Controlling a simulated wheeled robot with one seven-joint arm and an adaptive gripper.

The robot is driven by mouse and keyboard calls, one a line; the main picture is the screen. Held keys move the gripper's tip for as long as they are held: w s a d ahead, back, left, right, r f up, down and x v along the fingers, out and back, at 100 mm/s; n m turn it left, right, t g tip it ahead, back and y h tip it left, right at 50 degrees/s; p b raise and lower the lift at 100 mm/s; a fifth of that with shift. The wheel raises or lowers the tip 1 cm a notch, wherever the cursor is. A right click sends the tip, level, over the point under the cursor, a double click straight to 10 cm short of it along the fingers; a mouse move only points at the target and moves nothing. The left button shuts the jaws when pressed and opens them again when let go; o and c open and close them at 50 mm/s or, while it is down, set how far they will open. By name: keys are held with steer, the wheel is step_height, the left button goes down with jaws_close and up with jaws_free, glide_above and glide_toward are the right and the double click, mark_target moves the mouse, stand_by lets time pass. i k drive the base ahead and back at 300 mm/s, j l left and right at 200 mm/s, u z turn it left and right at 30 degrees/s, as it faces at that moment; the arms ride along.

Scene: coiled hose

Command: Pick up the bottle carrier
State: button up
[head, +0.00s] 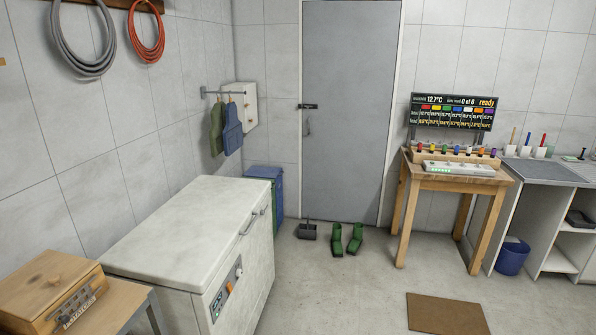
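I cannot make out a bottle carrier in the head view. A small dark object with an upright handle (307,231) stands on the floor in front of the door, too small to identify surely; it looks like a dustpan. My gripper is not in view.
A white chest freezer (185,230) fills the left middle, with a wooden box (50,288) on a table beside it. Green boots (354,240) stand before the grey door (350,110). A wooden table (455,176), blue bucket (512,257) and brown mat (446,314) are right. Central floor is clear.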

mark_target(308, 232)
steer(key=i, duration=2.15)
steer(key=i+z, duration=0.1)
steer(key=i, duration=0.4)
steer(key=i+j+z, duration=0.1)
steer(key=i, duration=0.45)
steer(key=i+j, duration=0.15)
steer(key=i, duration=0.35)
steer(key=i+j+z, duration=0.15)
steer(key=i, duration=0.4)
steer(key=i+j+z, duration=0.25)
steer(key=i, duration=0.15)
steer(key=i+j+z, duration=0.1)
steer(key=i+z, duration=0.15)
steer(key=i, duration=0.15)
